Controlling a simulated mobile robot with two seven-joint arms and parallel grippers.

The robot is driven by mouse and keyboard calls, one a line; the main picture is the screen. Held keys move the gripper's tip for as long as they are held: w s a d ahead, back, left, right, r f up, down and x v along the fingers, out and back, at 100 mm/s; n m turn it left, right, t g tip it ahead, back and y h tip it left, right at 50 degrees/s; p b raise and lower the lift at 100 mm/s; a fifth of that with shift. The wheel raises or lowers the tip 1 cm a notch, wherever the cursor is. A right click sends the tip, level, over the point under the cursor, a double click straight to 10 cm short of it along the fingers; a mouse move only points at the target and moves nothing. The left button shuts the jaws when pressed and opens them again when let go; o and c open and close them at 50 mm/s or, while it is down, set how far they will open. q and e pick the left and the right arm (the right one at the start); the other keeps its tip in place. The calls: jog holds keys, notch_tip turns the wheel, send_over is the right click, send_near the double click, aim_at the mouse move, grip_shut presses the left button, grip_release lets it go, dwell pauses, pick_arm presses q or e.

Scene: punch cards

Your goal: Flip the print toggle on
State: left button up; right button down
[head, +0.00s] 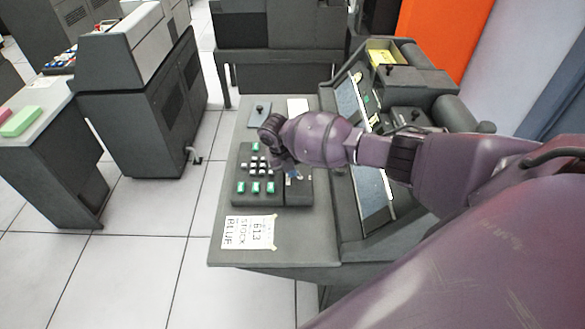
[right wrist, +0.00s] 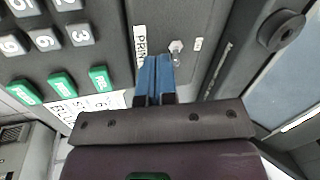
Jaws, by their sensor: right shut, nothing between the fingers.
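The print toggle (right wrist: 176,47) shows in the right wrist view as a small metal switch with a hex nut on a dark panel. A white label (right wrist: 140,45) reading "PRIN", partly covered, is left of it, and a smaller label is right of it. My right gripper (right wrist: 155,68) is shut and empty. Its blue fingertips are close beside the toggle, on its lower left in that view; I cannot tell whether they touch it. In the head view my right gripper (head: 292,175) is over the panel (head: 299,193) right of the keypad, and the toggle cannot be made out there.
The keypad (head: 256,200) with white and green keys adjoins the panel on the left. A paper (head: 248,232) reading "613 STOCK BLUE" lies in front. The sloped console with screens (head: 372,192) rises on the right.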

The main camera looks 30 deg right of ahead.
jog(key=shift+s+d+r+t+y+p, duration=0.25)
jog(key=shift+d+t+y+p, duration=0.15)
jog(key=shift+t+y+p, duration=0.25)
jog(key=shift+s+d+r+t+y, duration=0.15)
jog(key=shift+d+t+y, duration=0.1)
jog(key=shift+y, duration=0.3)
jog(key=shift+s+d+t+y, duration=0.15)
jog(key=shift+d+t+y, duration=0.05)
jog(key=shift+y, duration=0.3)
pick_arm(q)
jog(key=r, duration=0.1)
jog(key=w+d+r, duration=0.1)
jog(key=shift+r, duration=0.3)
jog(key=shift+s, duration=0.1)
pick_arm(e)
jog(key=shift+r, duration=0.1)
jog(key=shift+r+p, duration=0.7)
pick_arm(q)
jog(key=shift+s+r, duration=0.1)
jog(key=shift+r, duration=0.4)
pick_arm(e)
jog(key=shift+a, duration=0.1)
